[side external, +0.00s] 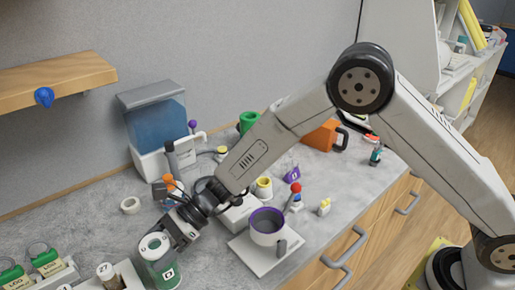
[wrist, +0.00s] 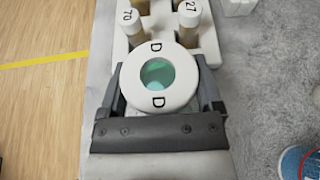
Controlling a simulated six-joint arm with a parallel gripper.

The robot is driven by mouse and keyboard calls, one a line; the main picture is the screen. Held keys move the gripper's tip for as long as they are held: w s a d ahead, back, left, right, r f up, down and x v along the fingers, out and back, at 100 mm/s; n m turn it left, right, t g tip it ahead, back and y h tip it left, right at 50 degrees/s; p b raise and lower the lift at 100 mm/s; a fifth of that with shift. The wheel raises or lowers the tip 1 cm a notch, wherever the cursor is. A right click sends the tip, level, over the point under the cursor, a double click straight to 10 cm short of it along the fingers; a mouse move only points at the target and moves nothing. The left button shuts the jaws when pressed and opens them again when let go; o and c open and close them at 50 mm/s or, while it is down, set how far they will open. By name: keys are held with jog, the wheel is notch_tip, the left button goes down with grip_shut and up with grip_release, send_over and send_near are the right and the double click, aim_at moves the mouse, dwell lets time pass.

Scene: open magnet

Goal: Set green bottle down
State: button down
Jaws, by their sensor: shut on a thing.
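The green bottle (side external: 161,265) has a white ring-shaped lid and a label marked D, and stands upright at the front of the grey counter in the side view. In the wrist view I look down on its white lid (wrist: 158,102), with green showing through the centre hole. My gripper (side external: 166,244) is shut on the bottle, one finger on each side just below the lid. In the wrist view the gripper (wrist: 160,88) frames the lid left and right. The bottle's base is hard to see, so I cannot tell whether it touches the counter.
A white rack (wrist: 122,45) with numbered vials is close beyond the bottle. Green-topped jars (side external: 47,262) stand at far left. A purple-rimmed pot (side external: 267,228) on a white plate is to the right. The counter edge drops to wooden floor (wrist: 45,110).

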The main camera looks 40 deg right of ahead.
grip_release()
jog(key=shift+f, duration=0.15)
jog(key=shift+d+r, duration=0.2)
jog(key=shift+r, duration=0.05)
jog(key=v, duration=1.1)
jog(key=shift+d, duration=0.35)
